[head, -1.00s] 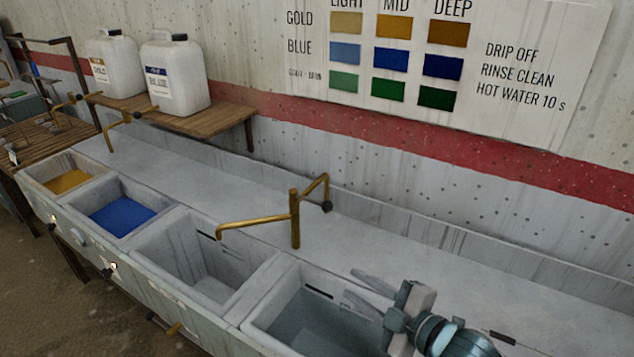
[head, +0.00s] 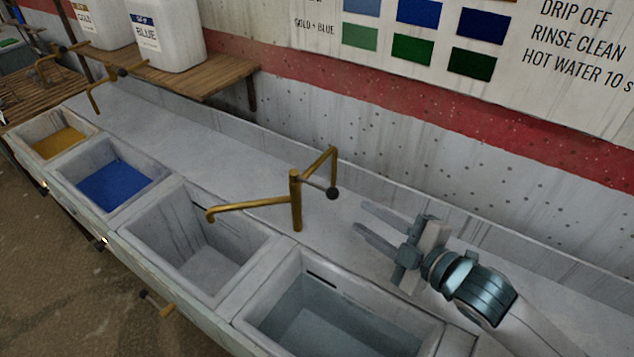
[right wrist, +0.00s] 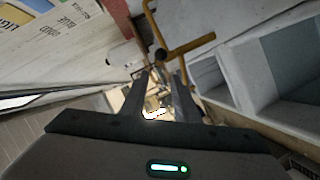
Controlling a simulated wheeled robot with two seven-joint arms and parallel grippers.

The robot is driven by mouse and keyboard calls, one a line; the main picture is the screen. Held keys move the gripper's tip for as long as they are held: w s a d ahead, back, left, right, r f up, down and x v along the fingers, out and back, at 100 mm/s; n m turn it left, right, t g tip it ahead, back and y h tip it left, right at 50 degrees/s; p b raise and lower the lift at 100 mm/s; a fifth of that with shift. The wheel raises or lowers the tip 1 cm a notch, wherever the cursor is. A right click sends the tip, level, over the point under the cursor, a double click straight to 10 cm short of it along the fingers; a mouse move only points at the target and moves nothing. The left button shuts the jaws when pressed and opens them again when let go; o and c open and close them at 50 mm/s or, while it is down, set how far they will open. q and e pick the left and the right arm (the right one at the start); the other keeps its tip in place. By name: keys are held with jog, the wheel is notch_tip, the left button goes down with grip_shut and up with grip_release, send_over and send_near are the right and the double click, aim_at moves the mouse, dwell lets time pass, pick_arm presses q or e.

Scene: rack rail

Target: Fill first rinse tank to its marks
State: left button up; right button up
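The rinse tank under the spout (head: 150,230) is a grey basin with dark marks high on its far inner wall; its floor shows and it looks empty. A brass tap (head: 296,200) stands behind it, its spout (head: 250,204) reaching left over the tank and no stream visible. The tap's crank handle ends in a black knob (head: 332,193), also in the right wrist view (right wrist: 160,55). My right gripper (head: 361,217) is open and empty, its fingertips just right of the knob and apart from it in the head view. Its fingers also show in the right wrist view (right wrist: 165,75). My left gripper is out of view.
Another basin (head: 285,260) at the right looks to hold clear water. Blue (head: 112,186) and gold (head: 60,143) dye basins lie left. A brass drain lever (head: 157,304) sticks out in front. Jugs (head: 170,40) stand on a shelf. A colour chart hangs on the wall.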

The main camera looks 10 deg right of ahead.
aim_at(321, 189)
jog(key=shift+w, duration=0.1)
jog(key=p+x, duration=0.4)
jog(key=x, duration=1.3)
jog(key=shift+w+f+p, duration=0.15)
jog(key=shift+p, duration=0.15)
jog(key=shift+c, duration=0.3)
grip_shut()
